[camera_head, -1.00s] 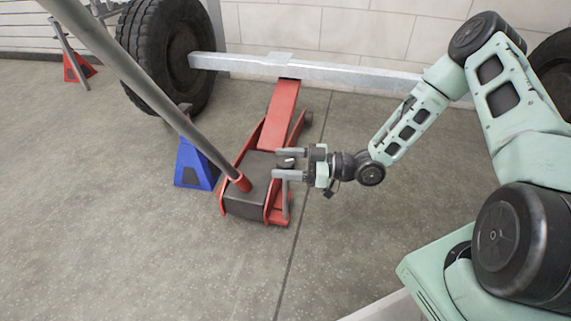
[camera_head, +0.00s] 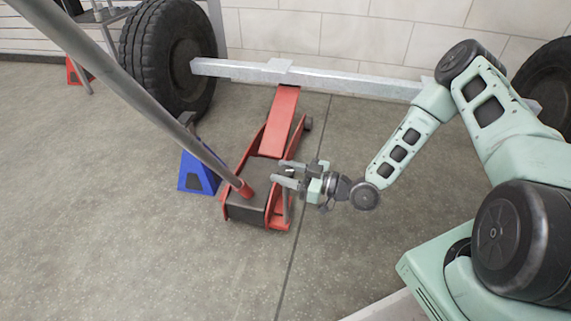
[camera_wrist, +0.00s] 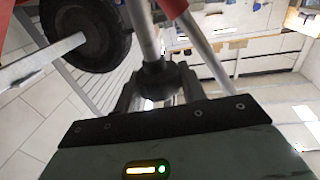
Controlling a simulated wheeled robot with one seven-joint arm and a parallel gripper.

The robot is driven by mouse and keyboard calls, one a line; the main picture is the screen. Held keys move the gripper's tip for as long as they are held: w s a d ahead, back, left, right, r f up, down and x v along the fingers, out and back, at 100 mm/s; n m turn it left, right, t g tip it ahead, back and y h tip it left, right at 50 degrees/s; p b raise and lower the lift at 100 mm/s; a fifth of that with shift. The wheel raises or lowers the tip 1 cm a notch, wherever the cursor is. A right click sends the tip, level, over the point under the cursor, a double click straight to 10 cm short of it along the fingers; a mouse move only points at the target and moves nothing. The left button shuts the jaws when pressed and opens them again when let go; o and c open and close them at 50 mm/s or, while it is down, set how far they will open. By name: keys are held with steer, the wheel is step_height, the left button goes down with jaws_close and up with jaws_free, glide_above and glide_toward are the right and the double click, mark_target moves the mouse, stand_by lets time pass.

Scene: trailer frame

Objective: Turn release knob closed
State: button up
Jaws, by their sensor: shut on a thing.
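A red floor jack (camera_head: 278,137) stands on the floor with its lift arm under the axle. A long grey handle (camera_head: 130,95) rises from its red socket toward the upper left. My gripper (camera_head: 284,174) is at the right side of the jack body, with its two fingers pointing left. In the wrist view, the dark round release knob (camera_wrist: 160,80) sits between the fingers, and my gripper is shut on it. In the head view, the fingers mostly hide the knob. Its turn angle cannot be told.
A blue jack stand (camera_head: 196,172) is left of the jack. A galvanised axle beam (camera_head: 330,78) runs behind, with a black tyre (camera_head: 170,55) at its left end. A red stand (camera_head: 75,72) is further left.

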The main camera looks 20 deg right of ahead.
steer(key=m+t+h+p, duration=0.2)
steer(key=h+p, duration=0.1)
steer(key=shift+s+r+m+t, duration=0.1)
steer(key=shift+r+m+t, duration=0.1)
steer(key=shift+m+t, duration=0.15)
steer(key=shift+f+m+t+h+p, duration=0.1)
steer(key=shift+m+t+h+p, duration=0.15)
steer(key=shift+h+p, duration=0.15)
steer(key=shift+f+h, duration=0.1)
steer(key=shift+h, duration=0.2)
steer(key=o, duration=0.9)
steer(key=shift+o, duration=0.2)
steer(key=p+v, duration=0.6)
steer(key=v, duration=1.1)
steer(key=shift+f, duration=0.25)
